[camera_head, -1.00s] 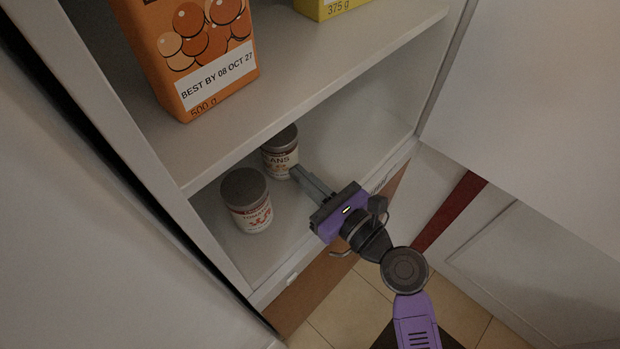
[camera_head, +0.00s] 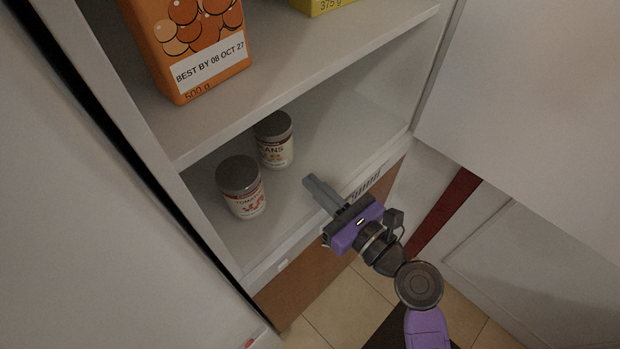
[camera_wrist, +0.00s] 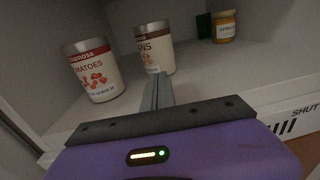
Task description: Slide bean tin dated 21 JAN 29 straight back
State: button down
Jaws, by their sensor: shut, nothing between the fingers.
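The bean tin (camera_head: 274,141), with a cream label reading "ANS" and a grey lid, stands upright on the lower shelf. It also shows in the wrist view (camera_wrist: 156,50), straight beyond the fingertips; its date is not readable. My gripper (camera_head: 310,181) is shut and empty, apart from the tin, in front of it and to its right at the shelf's front. The gripper's fingers also show in the wrist view (camera_wrist: 157,78).
A tomato tin (camera_head: 241,188) stands upright on the same shelf, left of the bean tin and nearer the front. The wrist view shows a small orange-yellow jar (camera_wrist: 223,26) at the back right. An orange box (camera_head: 190,50) stands on the upper shelf (camera_head: 300,78).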

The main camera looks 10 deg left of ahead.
aim_at(287, 149)
jog(key=s+d+r+b, duration=0.1)
jog(key=s+d+r, duration=0.2)
jog(key=s+d, duration=0.3)
jog(key=p+x, duration=0.1)
jog(key=x, duration=0.6)
jog(key=p+x, duration=0.1)
jog(key=x, duration=0.6)
jog(key=shift+w+d, duration=0.1)
jog(key=shift+w, duration=0.25)
